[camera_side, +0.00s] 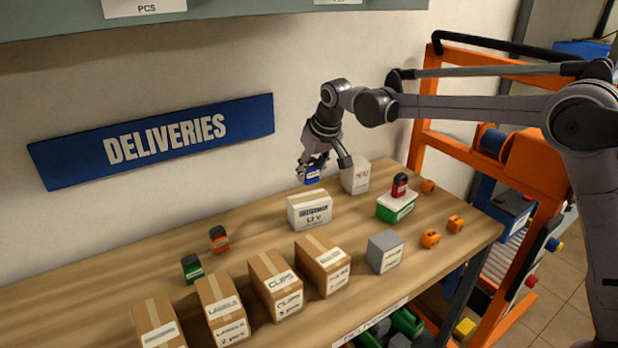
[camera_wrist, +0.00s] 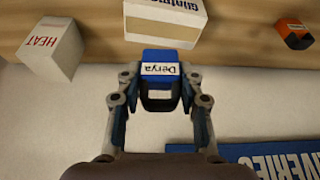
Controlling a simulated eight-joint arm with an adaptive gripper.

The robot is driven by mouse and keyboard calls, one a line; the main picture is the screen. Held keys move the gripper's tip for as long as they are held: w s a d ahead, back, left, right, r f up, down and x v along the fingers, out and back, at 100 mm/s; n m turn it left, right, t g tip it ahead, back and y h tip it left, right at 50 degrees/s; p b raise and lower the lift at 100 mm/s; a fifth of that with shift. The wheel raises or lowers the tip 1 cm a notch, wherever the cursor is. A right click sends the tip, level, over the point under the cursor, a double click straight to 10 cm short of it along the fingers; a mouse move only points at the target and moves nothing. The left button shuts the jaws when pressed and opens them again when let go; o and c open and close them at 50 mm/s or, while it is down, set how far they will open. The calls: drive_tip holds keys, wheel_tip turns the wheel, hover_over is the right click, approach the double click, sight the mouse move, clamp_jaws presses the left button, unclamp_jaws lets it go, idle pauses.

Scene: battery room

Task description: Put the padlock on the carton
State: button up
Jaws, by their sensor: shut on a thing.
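My gripper (camera_side: 314,166) is shut on a blue padlock (camera_side: 312,178) with a white "Derya" label. In the wrist view the padlock (camera_wrist: 161,63) sits between the two fingertips (camera_wrist: 160,82), its dark shackle toward my palm. A white carton with a blue printed strip (camera_side: 310,212) stands on the bench below the padlock in the side view. Part of this carton (camera_wrist: 165,25) shows just beyond the padlock in the wrist view. The padlock appears to be held above the bench, near the carton's back side; I cannot tell the exact gap.
A white "HEAT" box (camera_side: 355,176) stands close by on the right. A red padlock (camera_side: 400,186) sits on a green-and-white box (camera_side: 396,209). A grey box (camera_side: 385,252), several brown cartons (camera_side: 275,282), an orange padlock (camera_side: 218,239) and a green padlock (camera_side: 192,268) stand around. The wall is behind.

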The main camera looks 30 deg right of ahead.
sight(310, 183)
drive_tip(key=shift+w+a+f, duration=0.1)
drive_tip(key=shift+a+f, duration=0.15)
drive_tip(key=shift+f, duration=1.95)
drive_tip(key=shift+f, duration=0.1)
drive_tip(key=o, duration=1.2)
drive_tip(key=shift+o, duration=0.2)
